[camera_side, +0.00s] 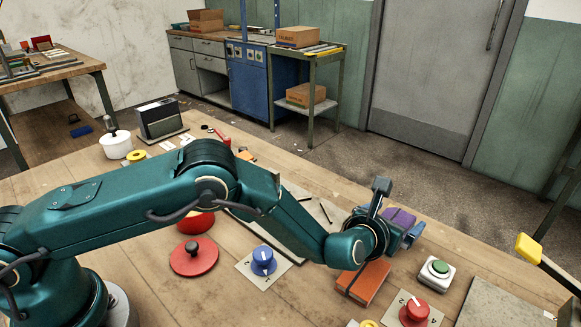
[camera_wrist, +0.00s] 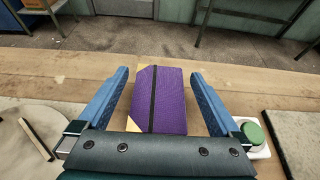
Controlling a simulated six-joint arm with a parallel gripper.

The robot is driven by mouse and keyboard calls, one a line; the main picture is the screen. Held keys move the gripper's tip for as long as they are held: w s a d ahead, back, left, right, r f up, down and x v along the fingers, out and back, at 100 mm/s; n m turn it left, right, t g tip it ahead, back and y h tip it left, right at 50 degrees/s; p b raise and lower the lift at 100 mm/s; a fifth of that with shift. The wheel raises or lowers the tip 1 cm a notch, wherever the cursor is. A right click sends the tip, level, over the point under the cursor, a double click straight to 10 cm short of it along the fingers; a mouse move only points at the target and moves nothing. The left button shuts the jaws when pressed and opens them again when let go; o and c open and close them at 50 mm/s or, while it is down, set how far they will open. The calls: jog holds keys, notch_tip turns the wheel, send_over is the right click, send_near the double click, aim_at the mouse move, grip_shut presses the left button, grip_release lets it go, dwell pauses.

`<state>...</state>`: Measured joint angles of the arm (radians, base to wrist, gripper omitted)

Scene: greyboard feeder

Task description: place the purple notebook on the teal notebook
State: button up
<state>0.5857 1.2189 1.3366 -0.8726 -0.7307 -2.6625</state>
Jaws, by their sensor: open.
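The purple notebook (camera_wrist: 170,100) lies on the wooden bench in the wrist view, with a dark elastic strap and yellowish corners. My gripper (camera_wrist: 160,75) is open, its blue fingers on either side of the notebook with a gap at each side. The notebook's near end is hidden behind my gripper's body. In the side view the purple notebook (camera_side: 399,216) shows only partly behind my gripper (camera_side: 404,232). I cannot make out a teal notebook in either view; my arm covers part of the bench.
An orange notebook (camera_side: 369,284) lies just in front of my wrist. A green button (camera_side: 438,268) stands to its right, also in the wrist view (camera_wrist: 252,134). A red knob (camera_side: 414,311), a blue knob (camera_side: 263,261) and a red disc (camera_side: 194,257) are nearby.

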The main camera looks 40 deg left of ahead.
jog(key=v, duration=1)
jog(key=shift+s+r, duration=0.25)
jog(key=shift+s, duration=0.2)
jog(key=shift+r+m, duration=0.3)
jog(key=shift+r, duration=0.1)
jog(key=s+a+r+m+g+h, duration=0.25)
jog(key=s+r+m, duration=0.2)
jog(key=m, duration=0.55)
jog(key=s+a+r+m+g+h, duration=0.1)
jog(key=s+a+r+m+g, duration=0.2)
jog(key=r+m, duration=0.5)
jog(key=s+a+f+m+g+y, duration=0.1)
jog(key=s+a+f+m, duration=0.1)
jog(key=s+a+m, duration=0.4)
jog(key=s+a+f+m+g+y, duration=0.1)
jog(key=s+a+m+y, duration=0.1)
jog(key=s+a+m, duration=0.5)
jog(key=s+m, duration=0.3)
jog(key=m, duration=0.1)
jog(key=shift+a+f, duration=0.15)
jog(key=shift+f, duration=0.2)
